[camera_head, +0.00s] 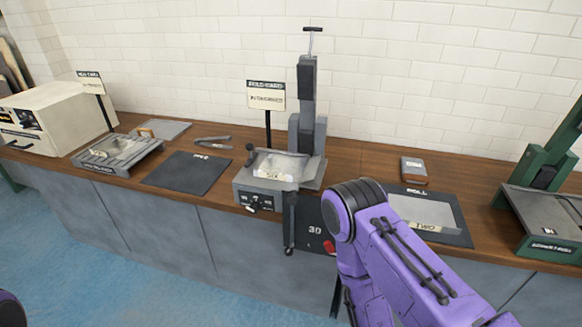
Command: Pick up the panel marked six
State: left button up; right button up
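A pale, clear-looking panel (283,163) with a label that seems to read SIX lies on the grey bed of the press (258,193) in the middle of the counter. The upright column of the press (308,95) stands behind it. My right arm comes in from the lower right, with its bent purple joint to the right of the press and in front of the counter. Neither gripper shows, and only a bit of purple is at the lower left edge.
A panel marked TWO (427,208) lies on a dark mat (460,237) at right. A green machine (548,205) stands at far right. Left are an empty dark mat (188,173), pliers-like tool (213,143), grey tray (92,163) and cream box (60,115). A small grey box (413,168) stands behind.

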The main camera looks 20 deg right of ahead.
aim_at(286, 169)
jog(key=u, duration=1.15)
jog(key=i, duration=1.15)
jog(key=z, duration=2.9)
